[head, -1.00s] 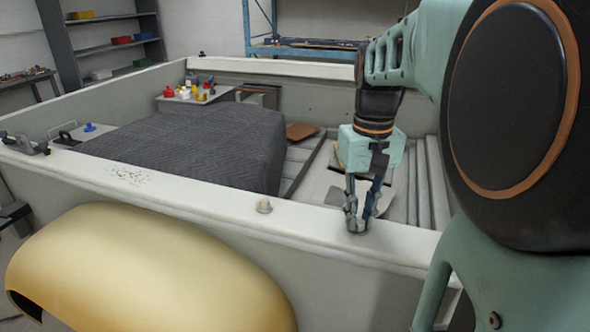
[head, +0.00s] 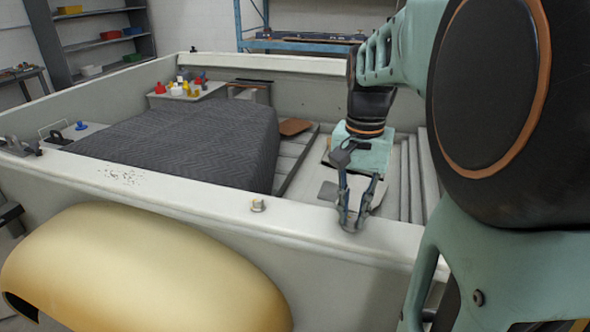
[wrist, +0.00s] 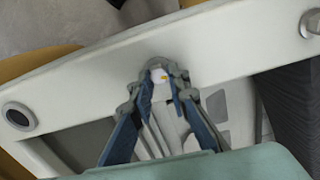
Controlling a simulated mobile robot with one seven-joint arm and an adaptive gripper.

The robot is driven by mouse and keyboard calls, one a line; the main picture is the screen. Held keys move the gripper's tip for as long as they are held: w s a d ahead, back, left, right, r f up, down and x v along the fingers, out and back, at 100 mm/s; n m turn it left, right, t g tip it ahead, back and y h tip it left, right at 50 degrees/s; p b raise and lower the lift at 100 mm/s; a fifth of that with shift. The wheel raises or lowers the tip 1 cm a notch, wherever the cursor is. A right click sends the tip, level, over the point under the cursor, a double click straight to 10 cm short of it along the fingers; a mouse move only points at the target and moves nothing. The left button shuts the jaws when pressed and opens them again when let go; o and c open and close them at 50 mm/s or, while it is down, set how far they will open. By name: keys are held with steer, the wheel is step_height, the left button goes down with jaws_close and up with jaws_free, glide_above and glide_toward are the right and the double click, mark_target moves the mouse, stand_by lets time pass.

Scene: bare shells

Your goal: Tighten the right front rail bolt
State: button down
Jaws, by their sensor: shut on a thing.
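My gripper (head: 351,218) points down onto the top of the pale front rail (head: 300,222), near its right part in the head view.
A grey quilted cover (head: 190,140) lies inside the truck bed behind the rail. A tan fender (head: 140,275) bulges in front. A round ringed hole (wrist: 18,116) is in the rail at left in the wrist view. Coloured bottles (head: 180,88) stand at the back.

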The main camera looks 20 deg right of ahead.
mark_target(352, 217)
stand_by(0.3)
steer(key=c, duration=1.8)
jaws_free()
steer(key=shift+c, duration=0.2)
step_height(352, 217, up, 12)
